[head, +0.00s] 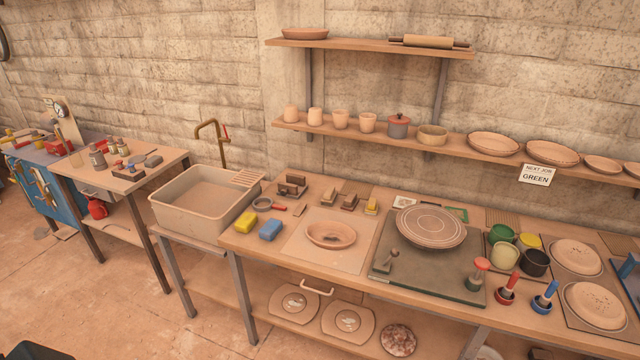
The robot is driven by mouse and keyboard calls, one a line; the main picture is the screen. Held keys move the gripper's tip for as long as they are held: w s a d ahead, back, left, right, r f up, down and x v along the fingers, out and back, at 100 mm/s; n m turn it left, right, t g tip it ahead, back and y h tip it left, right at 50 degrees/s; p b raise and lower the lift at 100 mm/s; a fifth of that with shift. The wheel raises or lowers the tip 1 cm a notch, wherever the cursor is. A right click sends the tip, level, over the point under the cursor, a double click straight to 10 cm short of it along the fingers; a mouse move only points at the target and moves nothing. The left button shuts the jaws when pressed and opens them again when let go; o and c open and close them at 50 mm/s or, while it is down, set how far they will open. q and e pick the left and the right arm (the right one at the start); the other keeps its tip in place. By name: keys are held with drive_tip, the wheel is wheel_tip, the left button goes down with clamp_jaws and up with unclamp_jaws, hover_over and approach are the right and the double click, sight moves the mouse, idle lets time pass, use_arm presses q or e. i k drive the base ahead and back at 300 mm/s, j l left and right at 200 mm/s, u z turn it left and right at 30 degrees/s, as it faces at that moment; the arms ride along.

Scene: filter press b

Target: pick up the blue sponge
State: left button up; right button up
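The blue sponge (270,230) lies on the wooden workbench (262,252), near its front left corner. A yellow sponge (245,222) lies close to its left. To its right is a pale board with a brown oval dish (331,235) on it. The blue sponge is in full view with nothing on top of it. Neither of my grippers shows in the head view.
A sink (205,212) with a brass tap stands left of the bench. A dark green board (420,285) with a large round plate (431,227) lies to the right. Small tools stand behind the sponges. Shelves with pots (340,119) hang above. The floor in front is mostly clear.

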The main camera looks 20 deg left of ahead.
sight(270, 229)
drive_tip(key=u, duration=1.35)
